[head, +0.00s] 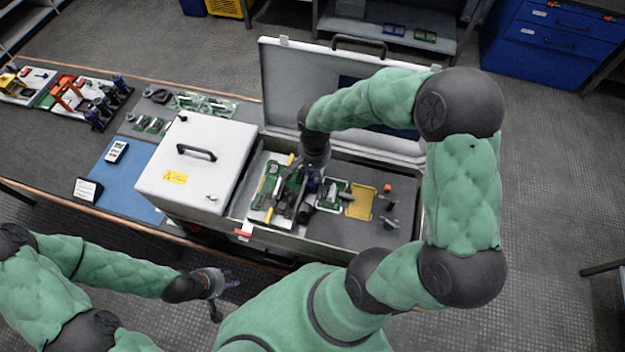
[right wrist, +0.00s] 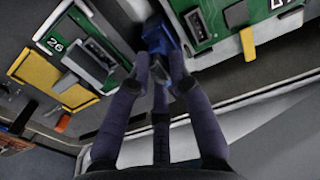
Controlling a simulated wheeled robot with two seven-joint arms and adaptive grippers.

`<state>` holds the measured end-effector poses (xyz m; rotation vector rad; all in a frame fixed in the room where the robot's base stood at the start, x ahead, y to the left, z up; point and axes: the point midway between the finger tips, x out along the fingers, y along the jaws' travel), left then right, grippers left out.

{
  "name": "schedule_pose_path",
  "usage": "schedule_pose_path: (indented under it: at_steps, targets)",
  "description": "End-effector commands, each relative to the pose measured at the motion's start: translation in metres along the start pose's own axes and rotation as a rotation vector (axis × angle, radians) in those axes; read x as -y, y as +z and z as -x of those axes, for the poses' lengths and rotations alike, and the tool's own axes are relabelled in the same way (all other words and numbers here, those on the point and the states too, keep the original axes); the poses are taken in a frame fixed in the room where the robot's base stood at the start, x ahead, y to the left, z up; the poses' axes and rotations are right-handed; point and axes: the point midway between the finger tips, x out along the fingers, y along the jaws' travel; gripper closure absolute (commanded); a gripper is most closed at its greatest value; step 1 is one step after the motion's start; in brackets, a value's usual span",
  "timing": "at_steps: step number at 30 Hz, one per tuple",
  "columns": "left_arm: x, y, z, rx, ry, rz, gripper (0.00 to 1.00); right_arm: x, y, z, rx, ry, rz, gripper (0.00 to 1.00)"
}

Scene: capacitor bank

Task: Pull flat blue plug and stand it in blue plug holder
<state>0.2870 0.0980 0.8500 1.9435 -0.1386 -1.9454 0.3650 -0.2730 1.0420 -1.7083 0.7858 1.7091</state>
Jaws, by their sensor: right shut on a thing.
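In the right wrist view a blue block-shaped thing (right wrist: 157,36), which looks like the flat blue plug, sits between the fingertips of my right gripper (right wrist: 158,68). My right gripper is shut on it, beside the edge of a green board. I cannot tell whether the plug is still seated in anything. In the head view my right gripper (head: 311,184) is low over the boards in the open case, and its fingers hide most of the plug. My left gripper (head: 220,288) is open and empty in front of the bench. I cannot make out the blue plug holder for certain.
The open case (head: 340,235) has its lid (head: 290,80) raised behind my right arm. A green board (head: 272,190) and a yellow plate (head: 360,202) lie inside. A white box with a handle (head: 200,165) stands to the left. The blue mat (head: 130,180) has free room.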

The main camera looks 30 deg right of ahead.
Motion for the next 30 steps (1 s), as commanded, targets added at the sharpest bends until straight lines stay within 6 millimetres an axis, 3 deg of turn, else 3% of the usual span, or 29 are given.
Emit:
schedule_pose_path:
  at_steps: [30]
  targets:
    - [0.004,0.000,-0.013,0.000,0.000,0.000,0.64,0.000,0.000,-0.014,0.000,0.000,0.000,1.00]
